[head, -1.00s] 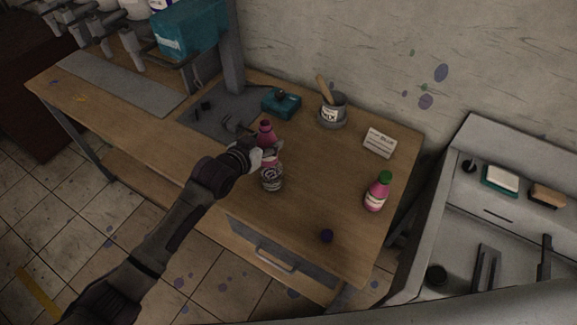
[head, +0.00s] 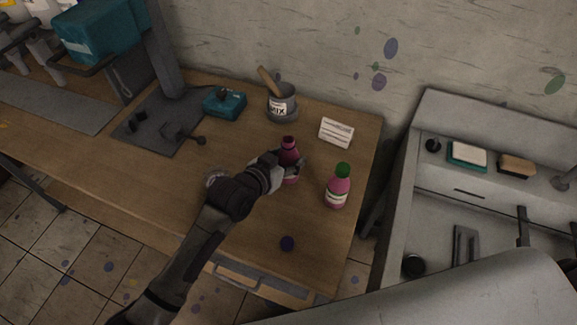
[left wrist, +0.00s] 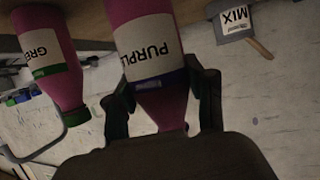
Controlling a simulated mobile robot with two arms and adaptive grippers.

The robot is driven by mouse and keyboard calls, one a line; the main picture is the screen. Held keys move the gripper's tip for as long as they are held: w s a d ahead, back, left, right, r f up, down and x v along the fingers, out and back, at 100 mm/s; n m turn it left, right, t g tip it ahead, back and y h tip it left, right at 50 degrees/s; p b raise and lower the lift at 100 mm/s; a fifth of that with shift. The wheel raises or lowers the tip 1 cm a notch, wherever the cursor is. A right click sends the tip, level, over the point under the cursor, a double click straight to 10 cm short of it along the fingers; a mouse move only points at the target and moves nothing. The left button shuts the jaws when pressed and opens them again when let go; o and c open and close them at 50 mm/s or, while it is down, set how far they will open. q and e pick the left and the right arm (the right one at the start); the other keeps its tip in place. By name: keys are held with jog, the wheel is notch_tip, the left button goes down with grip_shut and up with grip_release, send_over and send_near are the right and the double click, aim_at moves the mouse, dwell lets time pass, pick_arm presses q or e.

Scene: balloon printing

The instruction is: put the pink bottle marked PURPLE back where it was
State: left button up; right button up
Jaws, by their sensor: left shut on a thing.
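The pink bottle marked PURPLE (head: 289,148) is upright and has no cap on it. My left gripper (head: 286,170) is shut around it. The left wrist view, upside down, shows the label of this bottle (left wrist: 150,47) between the fingers. I cannot tell whether its base touches the table. A dark purple cap (head: 287,243) lies near the table's front edge. My right gripper is not in view.
A pink bottle with a green cap (head: 338,188) stands close to the right of the held bottle. Behind are a white card (head: 336,132), a MIX pot (head: 282,107) and a teal box (head: 224,104). A small jar (head: 214,177) is partly hidden by my arm.

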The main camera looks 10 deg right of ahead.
pick_arm(q)
notch_tip(320, 180, down, 4)
jog(key=shift+r, duration=0.25)
jog(key=shift+f, duration=0.15)
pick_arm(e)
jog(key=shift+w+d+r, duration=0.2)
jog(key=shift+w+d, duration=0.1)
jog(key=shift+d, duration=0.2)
pick_arm(q)
jog(key=shift+f, duration=0.2)
jog(key=o, duration=1.3)
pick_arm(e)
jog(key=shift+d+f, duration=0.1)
pick_arm(q)
jog(key=shift+r, duration=0.15)
jog(key=shift+s+a+r, duration=0.1)
jog(key=v, duration=1.1)
jog(key=shift+s+a+r+b, duration=0.1)
jog(key=shift+s+a+b, duration=0.15)
jog(key=shift+b, duration=0.15)
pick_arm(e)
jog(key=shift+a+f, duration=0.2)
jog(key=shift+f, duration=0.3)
